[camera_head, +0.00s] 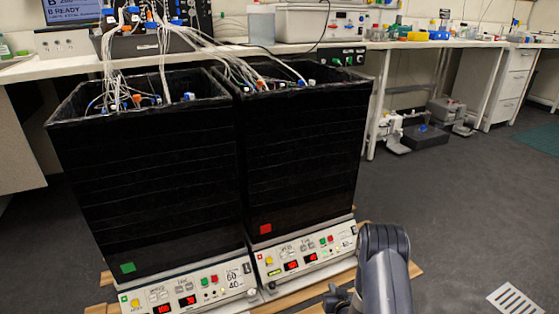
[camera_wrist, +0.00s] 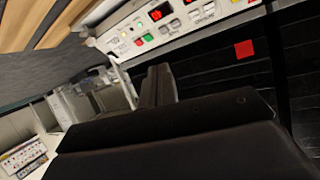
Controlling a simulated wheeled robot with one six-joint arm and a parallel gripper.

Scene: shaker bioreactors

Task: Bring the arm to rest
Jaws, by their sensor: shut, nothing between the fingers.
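My arm (camera_head: 384,268) shows at the lower right of the head view, in front of the right-hand shaker. My gripper (camera_wrist: 156,86) shows in the wrist view as dark fingers close together beyond a broad dark housing. It is shut and nothing shows between the fingers. In the wrist view the picture is tilted, with the control panel (camera_wrist: 170,25) of a shaker above the fingers and its black box with a red square (camera_wrist: 244,49) to the right. The gripper appears apart from both.
Two black shaker boxes, the left with a green square (camera_head: 127,267) and the right with a red square (camera_head: 265,229), stand side by side on control bases. A bench (camera_head: 440,43) runs behind. Open floor (camera_head: 450,190) lies right of the shakers, with a floor grate (camera_head: 514,299).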

